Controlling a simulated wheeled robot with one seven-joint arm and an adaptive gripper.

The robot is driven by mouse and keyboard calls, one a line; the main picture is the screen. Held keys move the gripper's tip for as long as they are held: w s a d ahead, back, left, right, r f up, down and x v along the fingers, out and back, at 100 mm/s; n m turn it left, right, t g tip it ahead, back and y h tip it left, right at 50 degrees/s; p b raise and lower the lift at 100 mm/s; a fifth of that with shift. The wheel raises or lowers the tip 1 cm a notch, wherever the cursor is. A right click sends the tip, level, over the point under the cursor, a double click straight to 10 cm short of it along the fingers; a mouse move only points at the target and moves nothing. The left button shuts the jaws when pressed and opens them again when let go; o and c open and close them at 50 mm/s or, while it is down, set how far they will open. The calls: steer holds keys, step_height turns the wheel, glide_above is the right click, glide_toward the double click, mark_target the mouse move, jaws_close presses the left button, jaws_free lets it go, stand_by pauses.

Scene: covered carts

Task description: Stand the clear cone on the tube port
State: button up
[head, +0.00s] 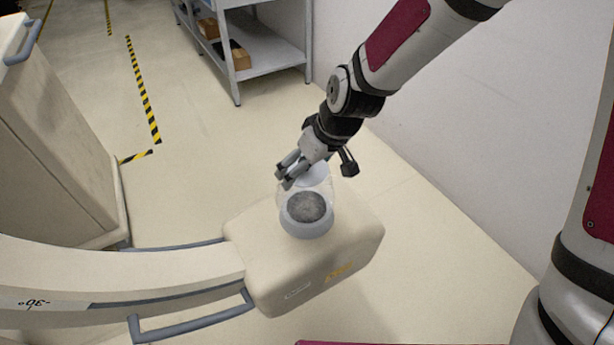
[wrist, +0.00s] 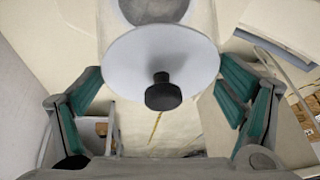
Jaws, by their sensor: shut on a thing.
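The clear cone (head: 314,178) is see-through, with a white end disc and a black knob on the disc. In the wrist view the cone's disc (wrist: 135,60) faces me between the two teal-padded fingers. The tube port (head: 306,208) is a pale ring with a grey centre on top of the beige housing. The cone appears over the port, its clear wall overlapping the ring; I cannot tell whether they touch.
The beige housing (head: 345,245) sits at the end of a curved arm (head: 150,265) with grey handrails. A metal shelf (head: 265,50) with boxes is at the back. A white wall is at the right; floor between is clear.

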mark_target(311, 172)
steer(key=shift+d+f+b, duration=0.1)
steer(key=shift+f+b, duration=0.2)
steer(key=shift+f, duration=1.2)
steer(key=shift+s+f, duration=0.1)
steer(key=o, duration=1.8)
steer(key=shift+c, duration=0.2)
steer(key=p+v, duration=0.4)
steer(key=v, duration=0.7)
steer(key=shift+r, duration=0.3)
steer(key=shift+s+d+r, duration=0.1)
steer(key=shift+d+r, duration=0.1)
steer(key=shift+r, duration=0.1)
